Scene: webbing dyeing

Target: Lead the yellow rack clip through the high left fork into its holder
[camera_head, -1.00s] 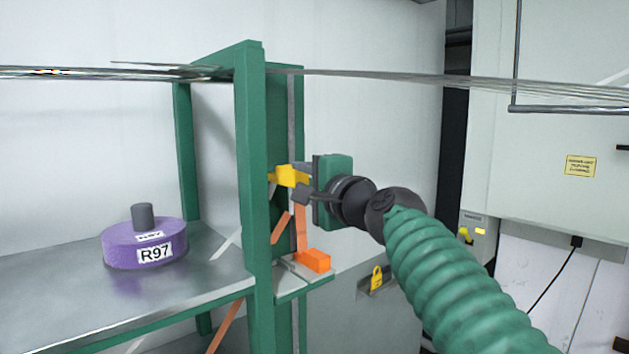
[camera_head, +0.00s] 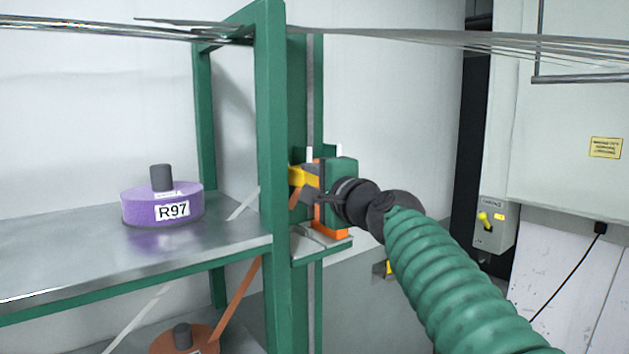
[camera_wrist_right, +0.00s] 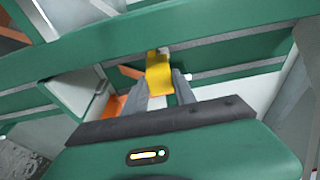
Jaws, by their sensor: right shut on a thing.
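The yellow rack clip (camera_head: 297,176) is in my right gripper (camera_head: 308,184), beside the green upright of the rack. In the right wrist view the yellow clip (camera_wrist_right: 159,75) sits between the two grey fingers of my right gripper (camera_wrist_right: 161,92), which are shut on it. An orange band shows beside the clip. An orange holder (camera_head: 330,229) stands on a small green ledge (camera_head: 322,248) just below my right gripper. The gripper hides part of it. I cannot make out the high left fork for sure. My left gripper is not in view.
The green upright (camera_head: 271,150) stands close left of the clip. A purple roll marked R97 (camera_head: 140,206) rests on the metal shelf (camera_head: 60,262); an orange roll (camera_head: 165,345) is below. Thin strands (camera_head: 430,38) run across above my arm. A grey cabinet stands right.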

